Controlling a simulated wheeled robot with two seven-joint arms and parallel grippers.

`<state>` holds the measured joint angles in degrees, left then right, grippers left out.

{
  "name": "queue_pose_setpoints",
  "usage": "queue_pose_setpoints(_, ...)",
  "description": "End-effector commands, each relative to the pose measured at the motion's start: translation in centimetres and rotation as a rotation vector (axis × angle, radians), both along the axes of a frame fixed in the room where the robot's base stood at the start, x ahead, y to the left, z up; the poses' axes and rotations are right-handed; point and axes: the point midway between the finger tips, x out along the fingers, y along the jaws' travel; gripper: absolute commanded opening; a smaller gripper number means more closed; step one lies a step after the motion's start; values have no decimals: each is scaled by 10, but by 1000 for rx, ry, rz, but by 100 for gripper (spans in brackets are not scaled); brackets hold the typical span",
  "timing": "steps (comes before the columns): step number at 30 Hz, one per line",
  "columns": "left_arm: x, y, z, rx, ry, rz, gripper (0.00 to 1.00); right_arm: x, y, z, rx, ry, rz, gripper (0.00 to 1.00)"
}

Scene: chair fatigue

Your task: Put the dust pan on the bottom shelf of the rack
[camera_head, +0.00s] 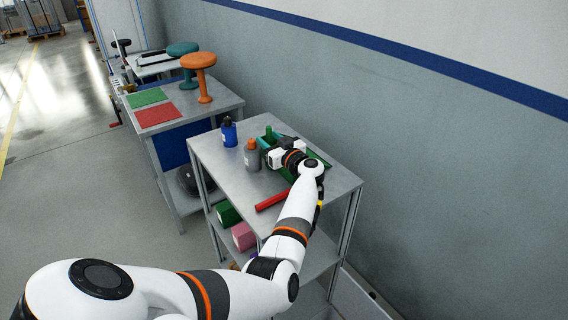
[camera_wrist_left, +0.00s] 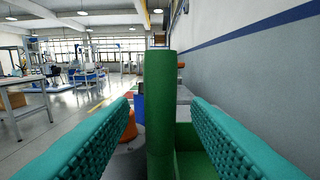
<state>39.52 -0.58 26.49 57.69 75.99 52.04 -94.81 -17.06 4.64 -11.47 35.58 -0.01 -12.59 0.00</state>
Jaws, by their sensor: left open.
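The green dust pan (camera_head: 322,158) is on the rack's (camera_head: 222,163) top shelf, partly hidden behind my left wrist. In the left wrist view, its upright green handle (camera_wrist_left: 160,100) stands between the fingers, with part of the green pan below right. My left gripper (camera_head: 268,143) is open, its teal fingers on either side of the handle; a gap to each finger shows in the wrist view. The rack's bottom shelf (camera_head: 312,300) is partly hidden by my arm. My right gripper is out of view.
A blue bottle (camera_head: 229,133) and a grey bottle with an orange cap (camera_head: 252,156) stand left of the gripper. A red bar (camera_head: 272,200) lies near the front edge. Green (camera_head: 228,213) and pink (camera_head: 243,236) boxes sit on a lower shelf. A wall (camera_head: 440,150) rises behind.

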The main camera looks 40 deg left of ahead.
Motion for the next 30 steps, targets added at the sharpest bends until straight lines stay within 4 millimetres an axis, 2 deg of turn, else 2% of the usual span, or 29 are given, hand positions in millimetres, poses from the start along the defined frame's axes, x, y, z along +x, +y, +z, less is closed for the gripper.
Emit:
queue_pose_setpoints(2, 2, 7, -2, 0, -2, 1, 44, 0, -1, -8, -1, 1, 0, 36)
queue_pose_setpoints(10, 3, 9, 1, -1, 0, 0, 44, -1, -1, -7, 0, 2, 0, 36)
queue_pose_setpoints(11, 3, 9, 1, -1, 0, 0, 40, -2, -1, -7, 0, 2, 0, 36)
queue_pose_setpoints(18, 3, 9, 0, -1, 0, 0, 1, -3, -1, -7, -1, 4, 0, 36)
queue_pose_setpoints(30, 3, 8, 4, -1, -3, 0, 0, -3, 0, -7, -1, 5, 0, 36)
